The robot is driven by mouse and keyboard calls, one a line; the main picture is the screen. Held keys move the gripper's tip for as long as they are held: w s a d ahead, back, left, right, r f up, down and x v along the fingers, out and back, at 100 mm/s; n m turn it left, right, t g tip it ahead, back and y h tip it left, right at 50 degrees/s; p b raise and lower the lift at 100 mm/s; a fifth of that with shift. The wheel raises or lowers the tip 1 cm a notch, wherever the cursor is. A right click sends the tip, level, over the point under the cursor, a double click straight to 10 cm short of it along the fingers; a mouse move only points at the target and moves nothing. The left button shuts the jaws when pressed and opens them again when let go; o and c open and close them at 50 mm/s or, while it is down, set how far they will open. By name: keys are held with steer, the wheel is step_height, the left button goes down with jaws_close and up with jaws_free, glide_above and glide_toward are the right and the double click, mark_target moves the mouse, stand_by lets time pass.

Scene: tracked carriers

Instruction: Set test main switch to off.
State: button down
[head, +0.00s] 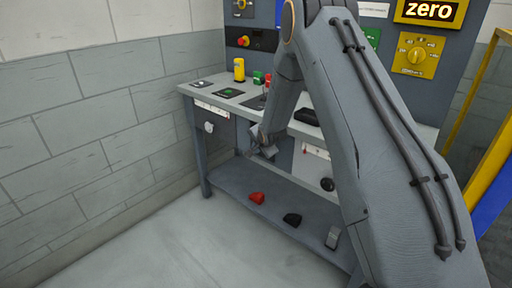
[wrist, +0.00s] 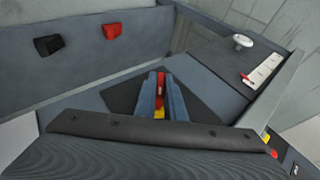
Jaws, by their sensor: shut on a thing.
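My gripper (head: 264,142) is low in front of the workbench's front face in the head view. In the wrist view its two grey-blue fingers (wrist: 161,98) are shut on a narrow red and yellow part, which looks like the handle of the test main switch (wrist: 160,92). A dark square plate (wrist: 120,92) lies behind the fingers. The head view does not show the held part, as my gripper and arm cover it. Its exact turn angle and any marking cannot be read.
A white knob (head: 209,127) sits left on the bench front. A red block (head: 257,198) and a black block (head: 292,219) lie on the lower shelf. A red-on-yellow knob (head: 243,41) and a yellow dial (head: 417,55) are on the back panel. The floor in front is clear.

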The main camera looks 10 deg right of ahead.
steer(key=shift+w+a+f+n+g+b, duration=0.15)
steer(key=shift+g+b, duration=0.2)
steer(key=shift+b, duration=0.7)
steer(key=shift+s+a+f+n+g+b, duration=0.15)
steer(key=shift+g+b, duration=0.2)
steer(key=shift+b, duration=0.7)
steer(key=shift+r+g+h+b, duration=0.1)
steer(key=shift+g+h+b, duration=0.3)
steer(key=shift+b, duration=0.55)
steer(key=shift+d+r+h+p, duration=0.1)
steer(key=shift+r+h+p, duration=0.15)
steer(key=shift+p, duration=0.2)
steer(key=shift+g+h+p, duration=0.35)
steer(key=shift+g+p, duration=0.15)
steer(key=shift+g, duration=0.1)
steer(key=shift+w+f+n+g+h+b, duration=0.15)
steer(key=shift+n+g+h+b, duration=0.3)
steer(key=shift+g, duration=0.25)
steer(key=shift+d+g+h+b, duration=0.15)
steer(key=shift+g+h+b, duration=0.45)
steer(key=shift+g, duration=0.1)
steer(key=shift+d, duration=0.1)
steer(key=c, duration=1.8)
jaws_free()
steer(key=shift+s, duration=0.2)
steer(key=shift+c, duration=0.2)
